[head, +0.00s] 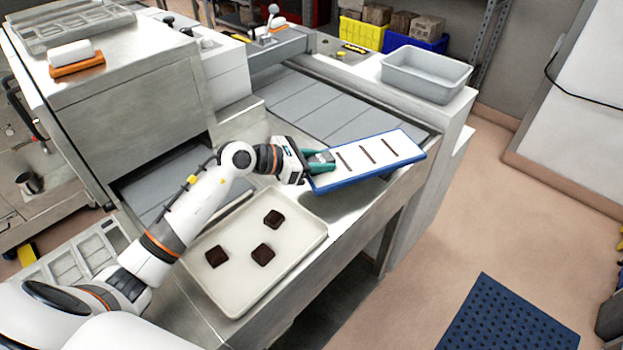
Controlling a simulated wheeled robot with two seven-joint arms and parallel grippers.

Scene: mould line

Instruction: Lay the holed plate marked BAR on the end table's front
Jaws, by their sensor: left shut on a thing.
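A white plate with a blue rim (372,157) has three long, thin dark slots; no BAR lettering is readable on it. My left gripper (322,161) is shut on its left end and holds it slightly tilted over the metal table (345,212), beside the grey belt. I cannot tell how far the plate is above the table top. The table's front part carries a cream tray (295,262) with three dark square pieces, left of and nearer than the plate. My right gripper is out of view.
A grey bin (428,72) stands on the white ledge behind the plate. A steel machine housing (130,105) rises at the left over the belt (325,105). Bare metal table shows between the tray and the plate. A blue holed mat (508,318) lies on the floor at right.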

